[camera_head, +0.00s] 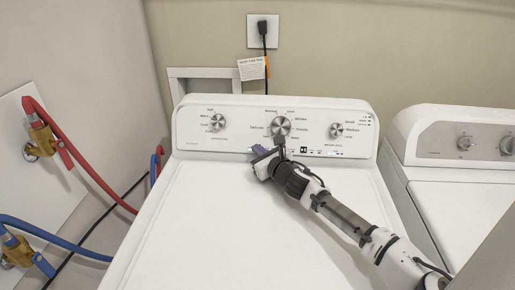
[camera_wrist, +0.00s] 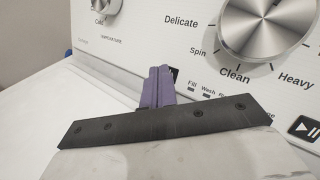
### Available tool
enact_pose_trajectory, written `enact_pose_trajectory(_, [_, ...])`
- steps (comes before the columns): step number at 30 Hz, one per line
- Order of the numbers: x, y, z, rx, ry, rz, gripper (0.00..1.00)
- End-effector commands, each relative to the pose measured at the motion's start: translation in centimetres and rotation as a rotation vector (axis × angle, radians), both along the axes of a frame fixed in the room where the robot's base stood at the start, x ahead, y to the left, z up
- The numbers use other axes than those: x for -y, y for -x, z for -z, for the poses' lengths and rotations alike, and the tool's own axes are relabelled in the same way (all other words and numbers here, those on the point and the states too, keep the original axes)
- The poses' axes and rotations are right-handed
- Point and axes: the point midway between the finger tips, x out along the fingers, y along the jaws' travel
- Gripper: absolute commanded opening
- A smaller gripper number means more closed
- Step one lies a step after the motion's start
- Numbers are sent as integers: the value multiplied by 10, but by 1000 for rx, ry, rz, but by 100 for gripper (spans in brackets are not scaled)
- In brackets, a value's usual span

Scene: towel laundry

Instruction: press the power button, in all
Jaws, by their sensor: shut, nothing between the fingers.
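The white washer's control panel (camera_head: 230,142) has three silver knobs and small printed buttons. My gripper (camera_head: 258,149) is in front of the panel's lower edge, left of and below the large middle knob. In the wrist view, its purple fingers (camera_wrist: 159,72) are together, with nothing between them, pointing at the panel. A dark square (camera_wrist: 175,74) peeks out beside the fingertips; it may be the power button, mostly hidden behind them. I cannot tell whether the fingertips touch it. A black play/pause button (camera_wrist: 305,128) is further right and also shows in the head view (camera_head: 304,149).
The large middle knob (camera_wrist: 266,25) stands out just above and right of my fingers. The washer's flat lid (camera_head: 200,220) lies under my arm. A second white machine (camera_head: 460,145) stands at right. Red (camera_head: 90,170) and blue hoses (camera_head: 60,238) hang at left.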

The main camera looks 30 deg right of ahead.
Motion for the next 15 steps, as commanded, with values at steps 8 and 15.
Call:
enact_pose_trajectory(8, [-7, 9, -6, 0, 0, -1, 0])
enact_pose_trajectory(15, [-7, 10, -6, 0, 0, 0, 0])
